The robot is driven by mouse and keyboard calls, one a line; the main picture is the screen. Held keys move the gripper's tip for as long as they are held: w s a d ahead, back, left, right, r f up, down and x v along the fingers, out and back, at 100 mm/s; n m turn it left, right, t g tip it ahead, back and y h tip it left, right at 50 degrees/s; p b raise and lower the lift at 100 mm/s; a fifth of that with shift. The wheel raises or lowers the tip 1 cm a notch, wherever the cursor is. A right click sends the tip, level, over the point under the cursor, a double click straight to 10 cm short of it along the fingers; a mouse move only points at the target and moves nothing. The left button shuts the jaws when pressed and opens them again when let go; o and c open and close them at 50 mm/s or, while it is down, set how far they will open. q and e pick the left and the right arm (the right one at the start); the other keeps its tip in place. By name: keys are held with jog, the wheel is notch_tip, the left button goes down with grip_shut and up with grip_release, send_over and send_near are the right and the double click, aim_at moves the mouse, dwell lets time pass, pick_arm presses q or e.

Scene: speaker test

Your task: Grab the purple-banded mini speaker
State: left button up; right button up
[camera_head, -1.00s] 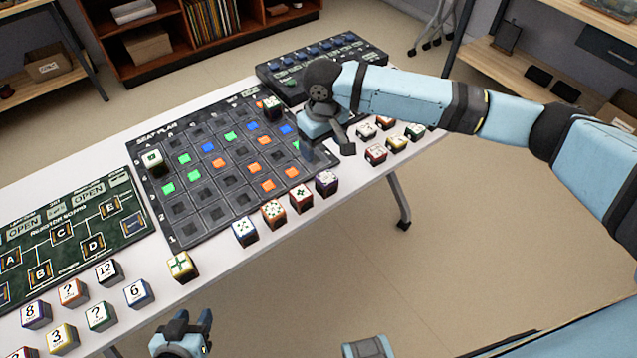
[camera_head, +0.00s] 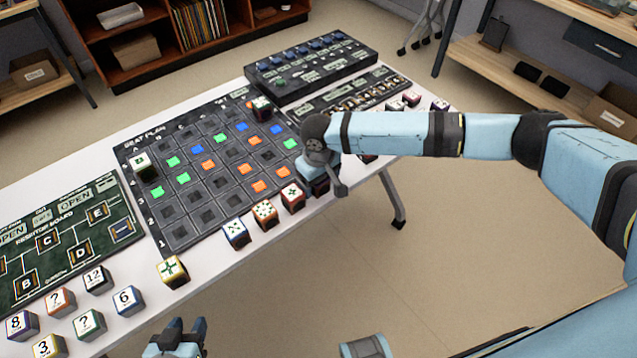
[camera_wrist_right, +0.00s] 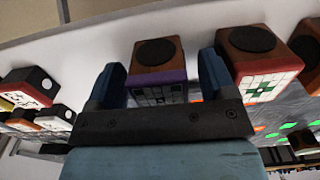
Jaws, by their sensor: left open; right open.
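The purple-banded mini speaker (camera_wrist_right: 160,84) is a small cube with a brown top, a dark round disc and a purple band. In the right wrist view it stands between the two blue fingers of my right gripper (camera_wrist_right: 160,62), which is open, with a finger on each side. In the head view the speaker (camera_head: 320,187) is mostly hidden below my right gripper at the table's front edge. I cannot tell whether a finger touches it. My left gripper (camera_head: 188,327) is open and empty, low in the head view in front of the table.
A red-banded speaker cube (camera_head: 293,197) stands close beside it, with orange (camera_head: 265,213), blue (camera_head: 236,233) and yellow (camera_head: 173,271) ones further left. The seat-plan board (camera_head: 180,237) lies behind. More cubes stand right of my right gripper. A control panel (camera_head: 318,70) is at the back.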

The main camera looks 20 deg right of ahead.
jog(key=shift+f, duration=0.1)
jog(key=shift+c, duration=0.2)
jog(key=c, duration=1)
